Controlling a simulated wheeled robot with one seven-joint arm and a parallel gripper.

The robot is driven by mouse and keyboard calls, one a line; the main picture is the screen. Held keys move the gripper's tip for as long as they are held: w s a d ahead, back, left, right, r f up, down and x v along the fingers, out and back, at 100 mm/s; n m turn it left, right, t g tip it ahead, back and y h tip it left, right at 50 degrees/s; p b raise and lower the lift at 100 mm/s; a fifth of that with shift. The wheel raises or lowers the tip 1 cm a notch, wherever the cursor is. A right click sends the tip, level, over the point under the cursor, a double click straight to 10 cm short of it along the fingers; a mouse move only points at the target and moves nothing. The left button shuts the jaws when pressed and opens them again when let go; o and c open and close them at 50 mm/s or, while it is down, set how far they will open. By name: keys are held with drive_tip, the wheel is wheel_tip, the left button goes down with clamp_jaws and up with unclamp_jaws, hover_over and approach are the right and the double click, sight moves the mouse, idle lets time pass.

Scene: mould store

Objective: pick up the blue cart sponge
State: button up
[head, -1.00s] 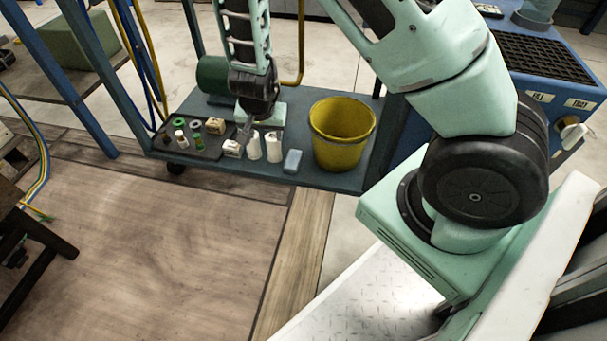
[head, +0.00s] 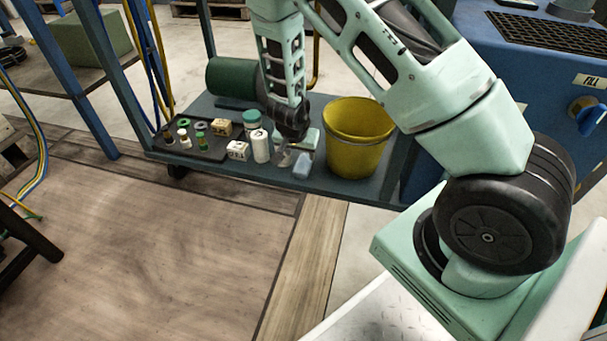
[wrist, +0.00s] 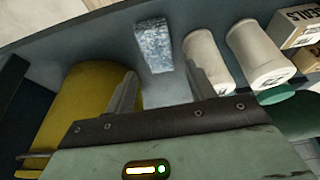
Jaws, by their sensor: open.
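The blue sponge (head: 302,166) stands near the front edge of the blue cart shelf, between the white bottles and the yellow bucket. It also shows in the wrist view (wrist: 154,45), just beyond my fingertips and in line with the gap between them. My gripper (head: 290,152) is low over the shelf, close to the sponge, pointing down. In the wrist view my gripper (wrist: 160,72) has its two fingers spread, with nothing held. Whether a finger touches the sponge I cannot tell.
The yellow bucket (head: 358,140) stands close on the right. A white bottle (head: 261,147) and a labelled box (head: 237,150) stand on the left, with a black tray (head: 190,146) of small items beyond.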

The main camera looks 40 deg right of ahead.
sight(303, 163)
drive_tip(key=shift+s+b+x, duration=0.1)
drive_tip(key=shift+b+x, duration=1.1)
drive_tip(key=shift+x, duration=0.15)
drive_tip(key=shift+s+b+x, duration=0.15)
drive_tip(key=shift+b+x, duration=1.05)
drive_tip(key=shift+x, duration=0.15)
drive_tip(key=shift+w+d+f+b, duration=0.2)
drive_tip(key=shift+f+b, duration=0.15)
drive_tip(key=shift+f, duration=0.15)
drive_tip(key=shift+f, duration=0.25)
drive_tip(key=c, duration=0.8)
drive_tip(key=shift+r, duration=0.1)
